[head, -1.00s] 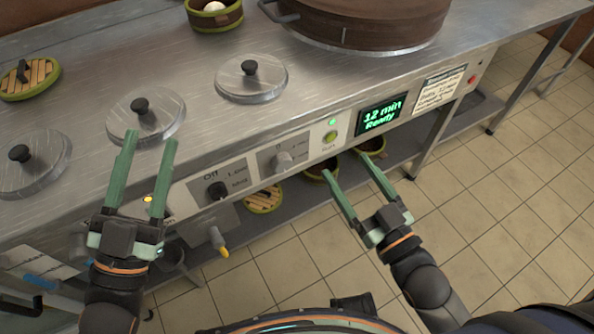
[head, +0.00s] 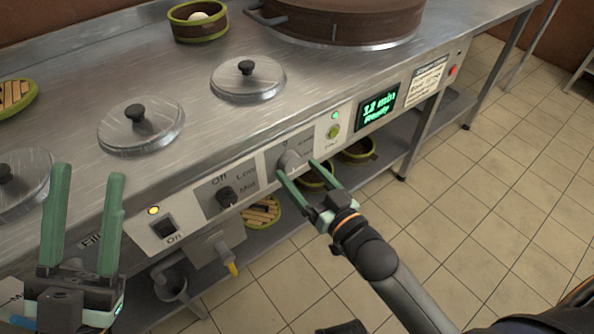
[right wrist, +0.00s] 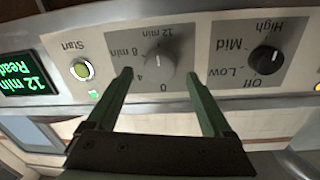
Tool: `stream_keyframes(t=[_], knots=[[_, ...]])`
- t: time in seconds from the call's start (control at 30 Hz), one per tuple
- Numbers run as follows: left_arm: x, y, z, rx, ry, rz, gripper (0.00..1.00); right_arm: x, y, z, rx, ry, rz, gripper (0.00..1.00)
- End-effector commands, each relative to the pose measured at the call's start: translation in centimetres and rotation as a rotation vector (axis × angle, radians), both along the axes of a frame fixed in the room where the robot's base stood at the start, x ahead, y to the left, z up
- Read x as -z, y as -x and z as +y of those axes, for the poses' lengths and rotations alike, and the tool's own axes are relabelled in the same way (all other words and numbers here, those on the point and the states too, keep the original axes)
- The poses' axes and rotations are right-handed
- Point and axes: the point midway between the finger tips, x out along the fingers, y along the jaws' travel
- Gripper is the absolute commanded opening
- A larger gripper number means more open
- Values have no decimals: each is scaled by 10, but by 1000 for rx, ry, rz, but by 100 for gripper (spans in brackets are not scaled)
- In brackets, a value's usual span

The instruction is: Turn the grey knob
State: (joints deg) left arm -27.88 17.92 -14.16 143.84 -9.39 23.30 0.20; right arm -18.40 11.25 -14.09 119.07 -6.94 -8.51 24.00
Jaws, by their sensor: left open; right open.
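The grey knob (head: 290,161) sits on the counter's front panel between the black knob and the green start button. In the right wrist view the grey knob (right wrist: 159,82) has a dial marked 0, 4, 8 min and 12 min around it. My right gripper (head: 296,167) is open, its fingertips to either side of the grey knob. In the right wrist view the gripper's tips (right wrist: 158,72) show apart, and I see no clear contact with the knob. My left gripper (head: 90,172) is open and empty at the lower left, over the panel's left end.
A black knob (head: 226,197) marked Off, Low and Mid and a black switch (head: 164,228) are on the panel. The green button (head: 333,131) and the display (head: 379,106) reading "12 min Ready" are right of the knob. Lids (head: 141,126) and a bamboo steamer (head: 197,22) are on the counter.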

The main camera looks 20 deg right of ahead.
Motion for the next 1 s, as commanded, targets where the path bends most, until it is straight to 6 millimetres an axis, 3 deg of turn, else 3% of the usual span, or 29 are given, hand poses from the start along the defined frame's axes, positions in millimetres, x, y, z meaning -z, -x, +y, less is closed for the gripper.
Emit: stream_keyframes(t=[0.2,0.57,1.0], knots=[[6,0,-1,0,-4,2,49,1,-17,5,0,1,0,85],[7,0,-1,0,-5,3,49,0,-19,6,0,0,1,84],[7,0,-1,1,-4,2,49,0,-19,5,0,0,1,34]])
